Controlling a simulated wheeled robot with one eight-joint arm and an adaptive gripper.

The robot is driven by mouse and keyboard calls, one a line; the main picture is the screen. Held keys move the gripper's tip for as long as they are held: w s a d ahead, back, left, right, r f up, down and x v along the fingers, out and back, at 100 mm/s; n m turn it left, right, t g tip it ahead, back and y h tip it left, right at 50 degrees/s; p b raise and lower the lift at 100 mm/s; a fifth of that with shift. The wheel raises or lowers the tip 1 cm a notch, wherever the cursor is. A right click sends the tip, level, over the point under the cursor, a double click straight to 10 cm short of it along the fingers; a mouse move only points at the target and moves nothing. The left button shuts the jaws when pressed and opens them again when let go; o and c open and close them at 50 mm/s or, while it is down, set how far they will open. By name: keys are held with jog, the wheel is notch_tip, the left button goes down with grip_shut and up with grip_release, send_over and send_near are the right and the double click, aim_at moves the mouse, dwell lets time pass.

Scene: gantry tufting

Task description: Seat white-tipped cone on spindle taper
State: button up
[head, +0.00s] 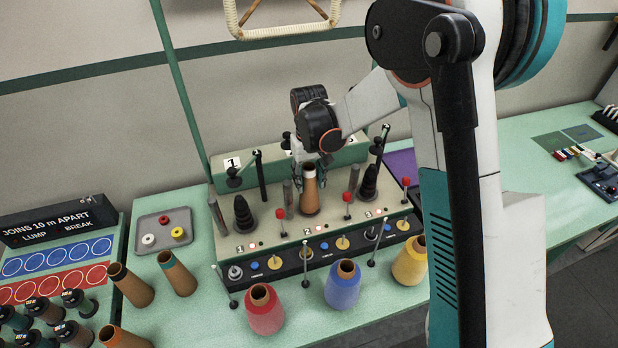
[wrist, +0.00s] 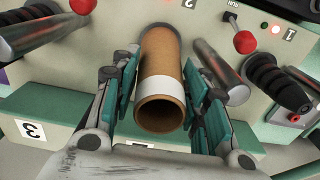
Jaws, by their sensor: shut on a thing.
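The white-tipped cone (head: 310,195) is brown, with a white band near its open upper end. It stands roughly upright at the middle position of the grey machine panel (head: 272,238). In the wrist view the cone (wrist: 160,60) lies between the green finger pads, its open end facing the camera. My gripper (head: 309,170) is shut on it near the white band; its fingers also show in the wrist view (wrist: 163,85). The spindle taper under the cone is hidden, so I cannot tell how fully it is seated. Black stepped tapers stand bare at left (head: 243,215) and right (head: 369,183).
Red-knobbed levers (head: 280,214) and grey posts (head: 217,214) stand close around the cone. Red (head: 265,314), blue (head: 342,290) and yellow (head: 409,265) cones stand in front. Brown cones (head: 131,287) and a grey tray (head: 150,238) are at left.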

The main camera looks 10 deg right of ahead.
jog(key=shift+f+b, duration=0.2)
jog(key=shift+b, duration=0.25)
dwell(0.3)
jog(key=o, duration=1.1)
jog(key=shift+c, duration=0.2)
